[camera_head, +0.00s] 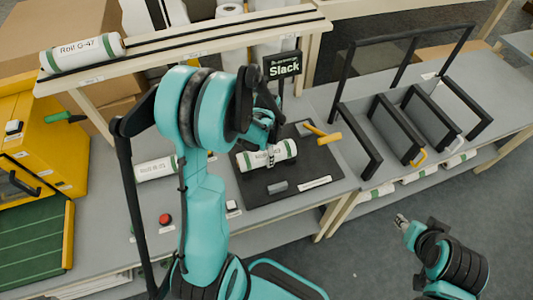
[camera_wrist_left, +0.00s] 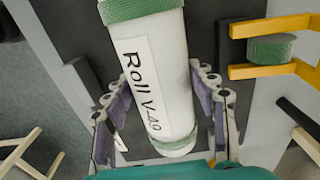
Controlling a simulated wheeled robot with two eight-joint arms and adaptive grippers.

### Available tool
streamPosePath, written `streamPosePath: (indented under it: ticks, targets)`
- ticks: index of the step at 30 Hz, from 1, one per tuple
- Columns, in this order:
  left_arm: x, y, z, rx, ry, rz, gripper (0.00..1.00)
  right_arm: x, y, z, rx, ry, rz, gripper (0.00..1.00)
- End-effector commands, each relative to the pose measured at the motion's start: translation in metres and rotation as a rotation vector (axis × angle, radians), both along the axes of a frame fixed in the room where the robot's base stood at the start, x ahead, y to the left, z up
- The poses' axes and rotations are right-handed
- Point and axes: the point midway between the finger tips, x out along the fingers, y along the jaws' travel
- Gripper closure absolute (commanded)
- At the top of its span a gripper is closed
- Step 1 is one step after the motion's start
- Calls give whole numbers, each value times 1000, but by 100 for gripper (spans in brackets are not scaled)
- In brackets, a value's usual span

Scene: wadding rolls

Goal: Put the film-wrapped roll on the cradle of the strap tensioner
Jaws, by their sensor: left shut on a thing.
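A white roll with green ends (camera_head: 281,152), labelled "Roll V-49" in the left wrist view (camera_wrist_left: 158,80), is between the fingers of my left gripper (camera_head: 268,157). The gripper is shut on it, with one finger on each side in the left wrist view (camera_wrist_left: 163,117). The roll is over the strap tensioner's dark base plate (camera_head: 310,172); the cradle is hidden, and I cannot tell if the roll touches it. A yellow-handled part (camera_head: 325,136) is to its right. A sign reading "Slack" (camera_head: 283,66) stands behind. My right gripper (camera_head: 402,220) is over the floor, its jaw state unclear.
Roll G-47 (camera_head: 82,53) lies on the raised shelf at upper left. Another labelled roll (camera_head: 156,169) lies on the table left of my arm. A red button (camera_head: 165,219) is at the front. A black-framed rack (camera_head: 410,110) stands to the right. A yellow machine (camera_head: 50,140) is far left.

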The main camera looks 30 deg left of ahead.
Motion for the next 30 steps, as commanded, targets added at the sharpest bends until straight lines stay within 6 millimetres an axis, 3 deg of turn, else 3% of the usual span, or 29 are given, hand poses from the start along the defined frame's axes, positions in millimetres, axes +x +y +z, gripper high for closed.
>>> streamPosePath:
  ticks: [5,6,8,20,30]
  targets:
    - [0,0,-4,0,0,0,76,0,0,-4,0,0,0,60]
    - [0,0,-3,0,0,0,35,0,0,-3,0,0,0,60]
    - [0,0,-3,0,0,0,22,0,0,-3,0,0,0,60]
    - [0,0,3,0,0,0,22,0,0,3,0,0,0,60]
    - [-1,-1,73,0,0,0,22,0,0,23,0,0,0,60]
